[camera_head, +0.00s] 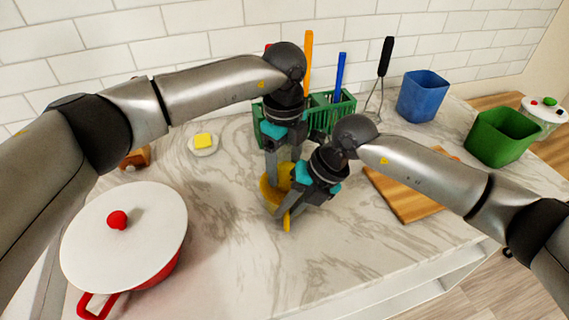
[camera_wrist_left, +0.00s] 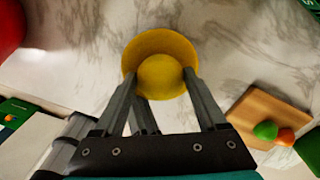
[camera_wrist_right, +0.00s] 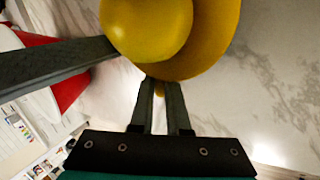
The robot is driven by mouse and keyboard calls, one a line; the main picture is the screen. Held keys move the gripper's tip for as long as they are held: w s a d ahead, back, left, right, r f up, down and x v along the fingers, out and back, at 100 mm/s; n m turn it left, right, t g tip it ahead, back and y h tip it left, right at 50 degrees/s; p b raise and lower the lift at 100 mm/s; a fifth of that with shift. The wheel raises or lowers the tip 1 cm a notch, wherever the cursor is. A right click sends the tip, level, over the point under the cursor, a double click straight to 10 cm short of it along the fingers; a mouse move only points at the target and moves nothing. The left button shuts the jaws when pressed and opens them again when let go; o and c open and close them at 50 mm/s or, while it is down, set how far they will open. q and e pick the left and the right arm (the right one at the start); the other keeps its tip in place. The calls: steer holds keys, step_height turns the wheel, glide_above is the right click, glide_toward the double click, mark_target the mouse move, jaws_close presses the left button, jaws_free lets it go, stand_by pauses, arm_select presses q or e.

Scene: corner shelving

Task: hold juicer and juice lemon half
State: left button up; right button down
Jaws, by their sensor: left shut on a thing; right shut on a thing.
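The yellow juicer (camera_head: 268,197) stands on the marble counter, and its bowl also shows in the left wrist view (camera_wrist_left: 150,43) and the right wrist view (camera_wrist_right: 222,45). The yellow lemon half (camera_wrist_left: 160,77) sits over the middle of the bowl; it also shows in the right wrist view (camera_wrist_right: 147,25). My left gripper (camera_head: 282,178) points down from above, shut on the lemon half. My right gripper (camera_head: 287,210) comes in from the right, shut on the juicer's handle (camera_head: 287,223). The cone under the lemon half is hidden.
A red pot with a white lid (camera_head: 125,240) stands at the left. A green utensil rack (camera_head: 343,107), blue bin (camera_head: 421,97) and green bin (camera_head: 500,136) line the back; a cutting board (camera_head: 402,201) lies right.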

arm_select(q)
steer(key=shift+s+a+f, duration=0.1)
steer(key=shift+a+f, duration=0.05)
steer(key=shift+f, duration=0.15)
arm_select(e)
steer(key=shift+a+r, duration=0.1)
arm_select(q)
steer(key=n, duration=0.5)
steer(key=shift+s+n, duration=0.15)
steer(key=shift+n, duration=0.25)
steer(key=n, duration=0.5)
steer(key=shift+s+n, duration=0.1)
steer(key=shift+n, duration=0.3)
steer(key=m, duration=0.5)
steer(key=shift+m, duration=0.4)
steer(key=m, duration=0.5)
steer(key=shift+w+m, duration=0.2)
steer(key=shift+m, duration=0.2)
steer(key=shift+w+r, duration=0.15)
steer(key=shift+r, duration=4.1)
